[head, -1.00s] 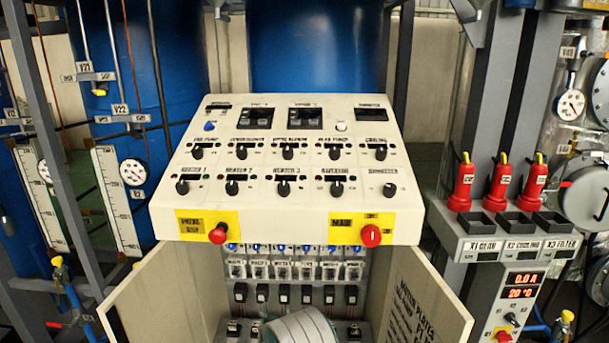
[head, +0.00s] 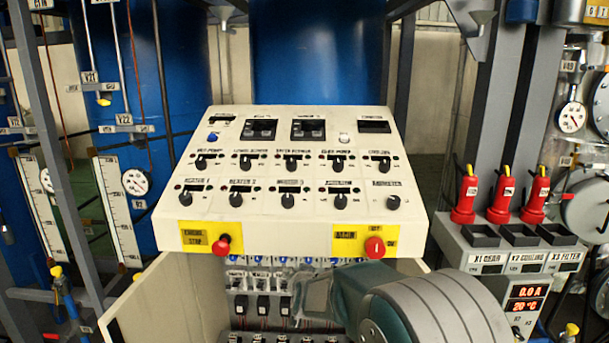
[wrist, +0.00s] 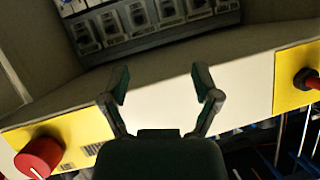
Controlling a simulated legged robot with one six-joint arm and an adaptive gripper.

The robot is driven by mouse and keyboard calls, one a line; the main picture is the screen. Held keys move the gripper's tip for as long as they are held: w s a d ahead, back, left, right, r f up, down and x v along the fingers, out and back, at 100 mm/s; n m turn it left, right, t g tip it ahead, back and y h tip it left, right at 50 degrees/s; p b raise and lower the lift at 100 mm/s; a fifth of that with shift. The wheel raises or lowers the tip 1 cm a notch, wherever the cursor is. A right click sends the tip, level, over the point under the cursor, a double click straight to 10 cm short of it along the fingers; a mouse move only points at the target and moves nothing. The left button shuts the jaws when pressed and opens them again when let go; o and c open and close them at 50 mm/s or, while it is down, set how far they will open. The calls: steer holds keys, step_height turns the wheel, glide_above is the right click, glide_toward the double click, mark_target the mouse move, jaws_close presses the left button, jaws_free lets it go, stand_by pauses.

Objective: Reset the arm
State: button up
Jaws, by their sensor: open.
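My gripper (wrist: 162,92) shows in the wrist view with its two fingers spread apart and nothing between them. It is in front of the control panel's cream front edge (wrist: 250,85), between a red knob (wrist: 40,157) on a yellow plate at lower left and another red control (wrist: 306,80) at right. In the head view my arm is at the lower middle, below the control panel (head: 290,222), and covers part of the open cabinet. The gripper fingers cannot be made out there.
The panel carries rows of black knobs, a red emergency knob (head: 221,245) and a red main switch (head: 374,247). Breakers (head: 263,282) sit in the cabinet beneath, beside an open door (head: 165,300). Red plugs (head: 501,199) stand at right; blue tanks (head: 310,60) stand behind.

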steer(key=s+d+r+g, duration=0.2)
steer(key=s+d+r, duration=0.15)
steer(key=s, duration=0.55)
steer(key=s+d+r+n+g, duration=0.1)
steer(key=s+d+r, duration=0.2)
steer(key=s+d, duration=0.35)
steer(key=s+d+r+g, duration=0.2)
steer(key=s+d+r, duration=0.15)
steer(key=s, duration=0.65)
steer(key=s+d+f+g+h, duration=0.1)
steer(key=s, duration=0.6)
steer(key=s+d+f+g+h, duration=0.1)
steer(key=s+d, duration=0.1)
steer(key=s, duration=0.5)
steer(key=shift+d, duration=0.25)
